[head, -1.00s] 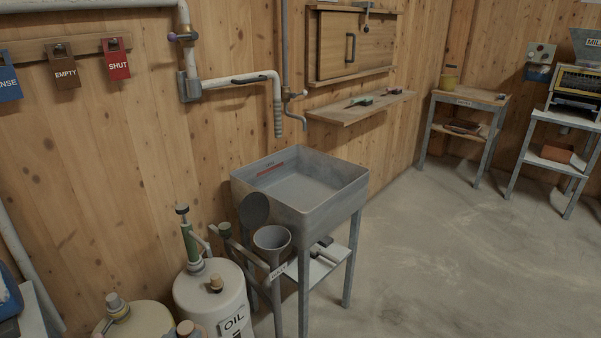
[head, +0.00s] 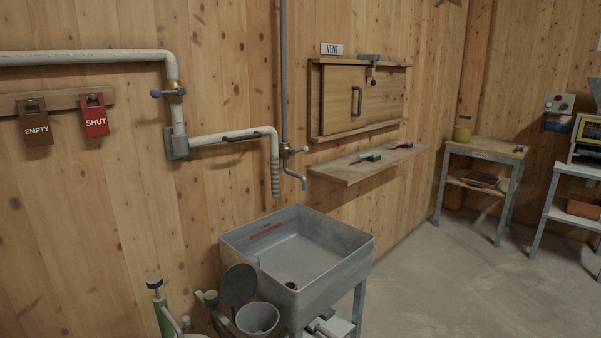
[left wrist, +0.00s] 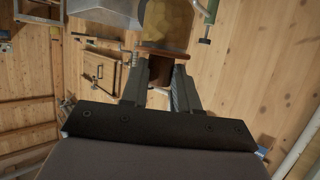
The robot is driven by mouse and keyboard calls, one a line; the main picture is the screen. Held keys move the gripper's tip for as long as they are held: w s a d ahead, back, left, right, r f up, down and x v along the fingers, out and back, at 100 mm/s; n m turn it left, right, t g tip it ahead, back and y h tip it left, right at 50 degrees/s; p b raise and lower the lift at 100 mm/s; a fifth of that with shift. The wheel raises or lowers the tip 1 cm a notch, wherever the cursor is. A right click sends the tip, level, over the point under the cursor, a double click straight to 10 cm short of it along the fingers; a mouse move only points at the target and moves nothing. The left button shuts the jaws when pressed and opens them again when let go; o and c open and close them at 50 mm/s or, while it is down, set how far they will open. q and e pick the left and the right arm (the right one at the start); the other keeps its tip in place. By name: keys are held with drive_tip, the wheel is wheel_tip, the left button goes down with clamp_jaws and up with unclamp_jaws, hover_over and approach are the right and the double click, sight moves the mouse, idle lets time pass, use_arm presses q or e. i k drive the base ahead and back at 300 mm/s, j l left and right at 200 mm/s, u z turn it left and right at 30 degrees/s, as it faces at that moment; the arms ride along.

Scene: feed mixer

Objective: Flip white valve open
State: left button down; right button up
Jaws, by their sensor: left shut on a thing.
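In the head view a small tap valve (head: 286,151) with a pale knob (head: 304,149) sits on the thin grey vertical pipe, above a curved spout. Another valve (head: 174,92) with a purple knob is on the white pipe to its left. I cannot tell for sure which is the white valve. No gripper shows in the head view. In the left wrist view my left gripper (left wrist: 160,69) is shut on a brown block-like thing (left wrist: 160,72); a yellowish thing (left wrist: 166,20) shows just beyond it. My right gripper is not in view.
A grey sink (head: 345,247) stands below the spout. A wooden shelf (head: 350,174) holds small tools under a wooden hatch (head: 340,99). Red (head: 94,117) and brown (head: 34,124) tags hang at left. The floor right of the sink is clear.

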sight(306, 149)
drive_tip(key=u, duration=0.4)
drive_tip(key=i+l+u, duration=0.1)
drive_tip(key=l+u, duration=0.4)
drive_tip(key=u, duration=0.2)
drive_tip(key=l+u, duration=0.45)
drive_tip(key=l, duration=1.8)
drive_tip(key=i, duration=0.05)
